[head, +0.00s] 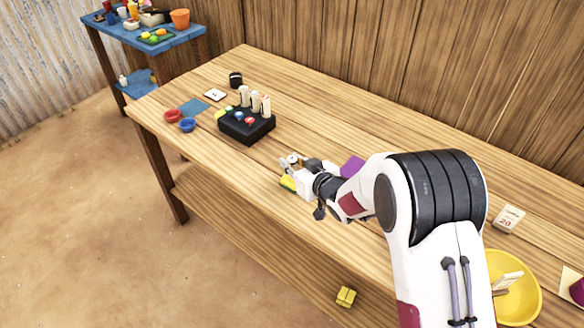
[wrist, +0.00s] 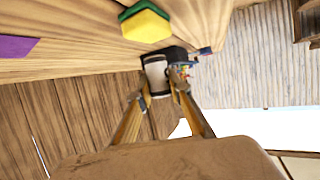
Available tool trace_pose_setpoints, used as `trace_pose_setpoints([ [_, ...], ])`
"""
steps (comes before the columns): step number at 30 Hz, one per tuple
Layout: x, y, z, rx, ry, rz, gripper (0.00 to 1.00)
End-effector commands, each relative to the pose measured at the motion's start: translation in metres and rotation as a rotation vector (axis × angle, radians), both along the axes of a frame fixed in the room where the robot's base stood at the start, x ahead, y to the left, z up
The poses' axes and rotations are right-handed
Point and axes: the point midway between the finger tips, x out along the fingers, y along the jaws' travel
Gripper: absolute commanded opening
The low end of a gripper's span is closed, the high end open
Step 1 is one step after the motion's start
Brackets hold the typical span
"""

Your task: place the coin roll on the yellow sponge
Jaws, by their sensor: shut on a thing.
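My gripper (head: 289,167) is shut on the coin roll (wrist: 156,76), a pale cylinder between the fingertips in the wrist view. In the head view a small pale end of the coin roll (head: 293,158) shows at the fingertips. The yellow sponge (head: 287,183), with a green layer, lies on the table just below my gripper and is partly hidden by it. The sponge also shows at the top of the wrist view (wrist: 146,27), apart from the coin roll.
A black block (head: 246,127) with white cylinders and coloured knobs stands left of my gripper. Red and blue bowls (head: 187,125) lie beyond it. A purple piece (head: 352,165) lies behind my wrist. A yellow bowl (head: 528,305) is at the right. The table (head: 330,130) behind my gripper is clear.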

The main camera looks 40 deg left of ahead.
Motion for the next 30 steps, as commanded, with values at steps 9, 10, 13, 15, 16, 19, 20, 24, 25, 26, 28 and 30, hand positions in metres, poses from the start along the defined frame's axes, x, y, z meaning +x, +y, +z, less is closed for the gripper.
trace_pose_setpoints([
  [9,0.0,0.0,-0.022,0.001,-0.001,0.0,0.0],
  [10,0.0,0.0,-0.022,0.001,-0.001,0.0,0.0],
  [13,0.0,0.0,-0.022,0.001,-0.001,0.0,0.0],
  [15,0.0,0.0,-0.022,0.001,-0.001,0.0,0.0],
  [16,0.0,0.0,-0.022,0.001,-0.001,0.0,0.0],
  [19,0.0,0.0,-0.023,0.001,-0.001,0.0,0.0],
  [20,0.0,0.0,-0.024,0.001,-0.001,0.0,0.0],
  [24,0.0,0.0,-0.026,-0.001,0.0,0.0,0.29],
  [25,0.0,0.0,-0.026,-0.001,0.0,0.0,0.36],
  [26,0.0,0.0,-0.026,-0.001,0.0,0.0,0.36],
  [28,0.0,0.0,-0.026,-0.001,0.0,0.0,0.36],
  [30,0.0,0.0,-0.026,-0.001,0.0,0.0,0.36],
])
